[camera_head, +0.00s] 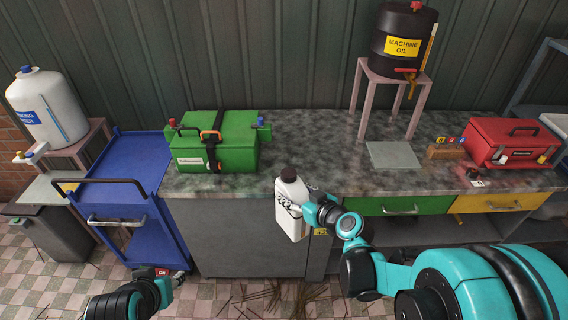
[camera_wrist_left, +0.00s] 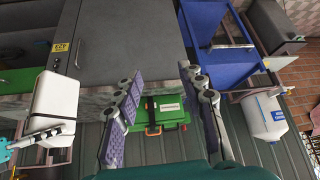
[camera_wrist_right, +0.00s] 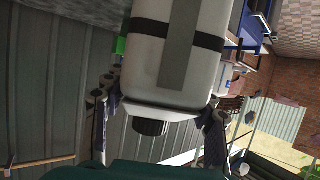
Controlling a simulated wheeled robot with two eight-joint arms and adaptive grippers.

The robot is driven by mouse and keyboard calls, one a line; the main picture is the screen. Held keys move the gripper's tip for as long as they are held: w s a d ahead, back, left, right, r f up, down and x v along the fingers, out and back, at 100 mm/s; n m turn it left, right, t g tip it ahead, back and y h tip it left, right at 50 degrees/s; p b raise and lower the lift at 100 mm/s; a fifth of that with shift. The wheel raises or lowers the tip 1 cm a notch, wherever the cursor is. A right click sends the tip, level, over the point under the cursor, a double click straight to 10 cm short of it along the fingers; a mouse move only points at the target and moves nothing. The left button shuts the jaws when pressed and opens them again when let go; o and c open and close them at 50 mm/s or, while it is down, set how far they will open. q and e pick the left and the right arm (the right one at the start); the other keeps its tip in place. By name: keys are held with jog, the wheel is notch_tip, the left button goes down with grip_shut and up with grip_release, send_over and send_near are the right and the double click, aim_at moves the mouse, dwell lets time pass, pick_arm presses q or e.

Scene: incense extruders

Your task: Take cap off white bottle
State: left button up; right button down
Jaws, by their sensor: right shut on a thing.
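The white bottle (camera_head: 290,222) hangs upright in front of the worktop, its dark brown cap (camera_head: 289,174) on top. My right gripper (camera_head: 300,209) is shut on the bottle. In the right wrist view the bottle (camera_wrist_right: 175,75) fills the space between the fingers, with the ribbed dark cap (camera_wrist_right: 150,127) on its neck. My left gripper (camera_head: 180,279) is low at the left, well apart from the bottle. In the left wrist view its fingers (camera_wrist_left: 162,78) are spread and empty, and the bottle (camera_wrist_left: 57,105) shows at the left.
A green toolbox (camera_head: 213,146) sits on the stone worktop (camera_head: 320,145). A machine oil drum (camera_head: 402,40) stands on a stool, and a red toolbox (camera_head: 510,142) lies at the right. A blue cart (camera_head: 130,160) is at the left. The air between my grippers is clear.

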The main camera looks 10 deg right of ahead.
pick_arm(q)
jog(key=o, duration=0.3)
jog(key=shift+o, duration=0.7)
jog(key=shift+w+r, duration=0.1)
jog(key=shift+w, duration=0.05)
jog(key=w+d+r+m+g, duration=0.35)
jog(key=w+d+m, duration=0.35)
jog(key=m, duration=0.5)
jog(key=w+d+r+m+g, duration=0.2)
jog(key=w+d+r+m, duration=0.2)
jog(key=w+m, duration=0.65)
jog(key=w+d+f+m+g, duration=0.2)
jog(key=w+d+m, duration=0.3)
jog(key=m, duration=0.7)
notch_tip(320, 180, down, 8)
jog(key=s+d, duration=0.1)
jog(key=shift+d+r, duration=0.25)
pick_arm(e)
jog(key=w+a+f+n+g+y, duration=0.1)
jog(key=a+f+n+g+y, duration=0.3)
jog(key=a, duration=0.3)
jog(key=w+a+f+n+g+y, duration=0.1)
jog(key=a+f+n+g+y, duration=0.3)
jog(key=a+n, duration=0.3)
jog(key=shift+w+a+f+n+g+y, duration=0.15)
jog(key=shift+a+f+n+g+y, duration=0.25)
jog(key=shift+a+g, duration=0.4)
